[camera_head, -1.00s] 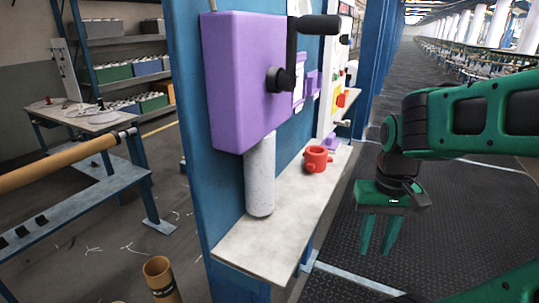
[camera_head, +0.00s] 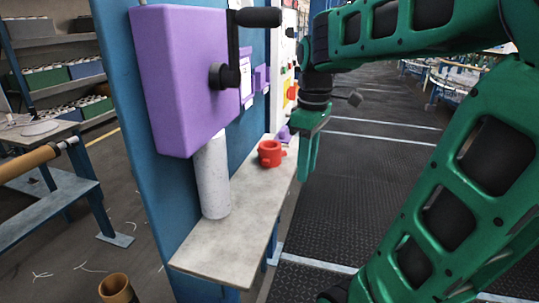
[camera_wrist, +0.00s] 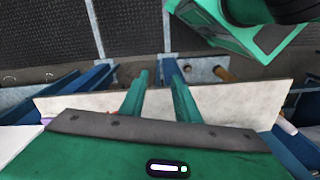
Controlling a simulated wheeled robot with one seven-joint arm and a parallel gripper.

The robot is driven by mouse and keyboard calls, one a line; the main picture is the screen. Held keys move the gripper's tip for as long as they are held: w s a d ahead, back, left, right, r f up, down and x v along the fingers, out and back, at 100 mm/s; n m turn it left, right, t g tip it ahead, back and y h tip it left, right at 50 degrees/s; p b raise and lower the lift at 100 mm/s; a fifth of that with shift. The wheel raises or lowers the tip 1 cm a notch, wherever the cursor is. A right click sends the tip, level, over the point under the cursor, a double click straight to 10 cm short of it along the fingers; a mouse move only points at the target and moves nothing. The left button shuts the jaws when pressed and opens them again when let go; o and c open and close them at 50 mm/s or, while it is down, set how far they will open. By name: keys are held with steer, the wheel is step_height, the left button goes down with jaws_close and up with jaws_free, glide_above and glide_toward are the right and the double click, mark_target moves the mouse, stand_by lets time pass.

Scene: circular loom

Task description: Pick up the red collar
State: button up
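The red collar (camera_head: 270,153) stands on the pale shelf (camera_head: 222,247), near its far end. It is a short ring with small knobs on its side. My gripper (camera_head: 307,178) hangs fingers down just right of the collar and the shelf's right edge, apart from the collar. In the wrist view my gripper (camera_wrist: 157,74) shows two green fingers spread with an empty gap between them, over the pale shelf (camera_wrist: 225,105). The collar cannot be clearly made out in the wrist view; the gripper body covers much of the lower picture.
A purple box (camera_head: 185,80) with a black crank handle (camera_head: 258,17) overhangs the shelf. A white cylinder (camera_head: 212,178) stands below the box. A small purple piece (camera_head: 284,133) is behind the collar. A blue panel (camera_head: 140,130) backs the shelf. The floor at right is open.

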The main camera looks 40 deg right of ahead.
mark_target(276, 165)
steer(key=w+r+n, duration=0.2)
steer(key=w+n, duration=0.2)
steer(key=w+r+n, duration=0.3)
steer(key=w+n, duration=0.1)
steer(key=w+r+n, duration=0.3)
steer(key=w+n, duration=0.2)
steer(key=shift+d+r, duration=0.25)
steer(key=shift+d, duration=0.05)
steer(key=shift+w+f, duration=0.1)
steer(key=shift+f, duration=0.05)
step_height(276, 165, down, 12)
steer(key=shift+r, duration=0.2)
jaws_close()
